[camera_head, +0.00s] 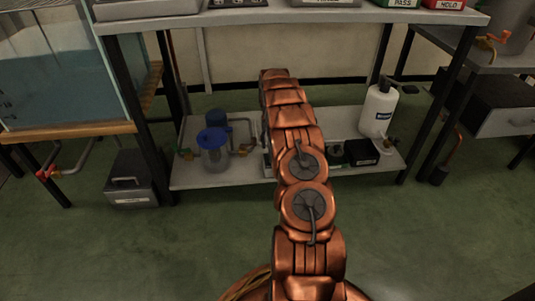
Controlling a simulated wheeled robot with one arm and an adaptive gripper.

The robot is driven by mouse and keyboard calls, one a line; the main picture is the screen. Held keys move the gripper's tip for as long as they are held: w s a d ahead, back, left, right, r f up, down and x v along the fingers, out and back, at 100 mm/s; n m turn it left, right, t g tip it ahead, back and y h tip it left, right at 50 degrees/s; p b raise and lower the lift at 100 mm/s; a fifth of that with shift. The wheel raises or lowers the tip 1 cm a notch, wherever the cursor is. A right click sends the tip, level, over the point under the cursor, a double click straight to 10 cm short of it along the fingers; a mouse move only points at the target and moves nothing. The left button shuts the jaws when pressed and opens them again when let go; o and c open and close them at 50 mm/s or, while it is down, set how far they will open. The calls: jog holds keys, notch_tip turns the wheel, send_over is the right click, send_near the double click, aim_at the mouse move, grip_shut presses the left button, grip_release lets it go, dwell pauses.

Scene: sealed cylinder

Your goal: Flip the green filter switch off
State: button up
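A clear canister with a blue lid (213,150) stands on the lower shelf (235,178), with pipes and a darker blue part behind it. A small green piece (187,154) shows at the pipe just left of the canister. It may be the green filter switch, but it is too small to tell its position. My copper arm reaches forward over the middle of the shelf and hides what lies behind it. My gripper cannot be made out at the arm's far end.
A white bottle (379,108) and a black box (361,152) stand on the shelf's right. The upper shelf (240,16) and its dark legs frame the space. A glass tank (50,75) is at left, a grey metal box (131,180) on the floor. The front floor is clear.

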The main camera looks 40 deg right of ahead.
notch_tip(320, 180, down, 7)
jog(key=b, duration=0.2)
jog(key=shift+b, duration=0.35)
jog(key=shift+r, duration=0.1)
jog(key=shift+c, duration=0.4)
grip_shut()
